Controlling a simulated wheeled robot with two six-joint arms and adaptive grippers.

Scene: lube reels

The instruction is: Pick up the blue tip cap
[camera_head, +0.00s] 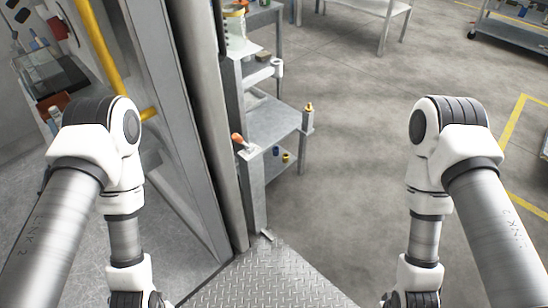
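A small blue piece (277,152), which may be the blue tip cap, shows on the lower part of the grey metal stand (272,121) right of the dark column. It is too small to make out its shape. A small yellow-gold piece (286,157) is close beside it. My two arms come in from the left and right and bend down toward the bottom edge. Both grippers are outside the picture, so whether they hold anything is hidden.
An orange-handled part (238,139) sits on the stand's near post, and a brass-topped fitting (309,108) on its right post. A doorframe with a yellow rail (101,45) stands at left. A tread-plate (265,283) lies in front. Open concrete floor spreads right.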

